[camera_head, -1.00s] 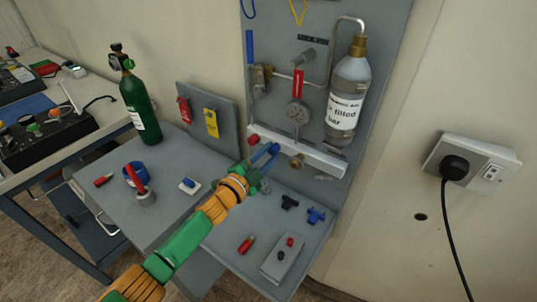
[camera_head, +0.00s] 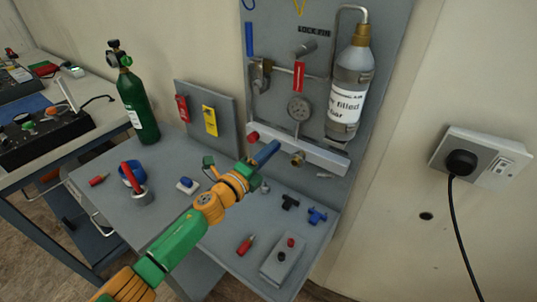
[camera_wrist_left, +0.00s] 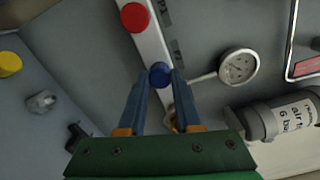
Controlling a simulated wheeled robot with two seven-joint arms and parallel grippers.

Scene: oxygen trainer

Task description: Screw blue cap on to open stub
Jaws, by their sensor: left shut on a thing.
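My left gripper (camera_head: 275,146) reaches up to the white manifold bar (camera_head: 318,155) on the grey panel. In the left wrist view its blue fingers (camera_wrist_left: 161,76) are shut on the round blue cap (camera_wrist_left: 160,73), which lies over the white bar (camera_wrist_left: 152,45). The stub behind the cap is hidden, so I cannot tell how far the cap is seated. A red cap (camera_wrist_left: 134,17) sits farther along the bar; it also shows in the head view (camera_head: 253,136). A brass fitting (camera_head: 298,159) is on the bar's right part. My right gripper is not in view.
A gauge (camera_head: 299,108) and a silver cylinder (camera_head: 349,88) are mounted above the bar. The grey bench below holds a black tee (camera_head: 290,202), a blue fitting (camera_head: 317,215) and a grey box (camera_head: 283,262). A green cylinder (camera_head: 138,105) stands at the left.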

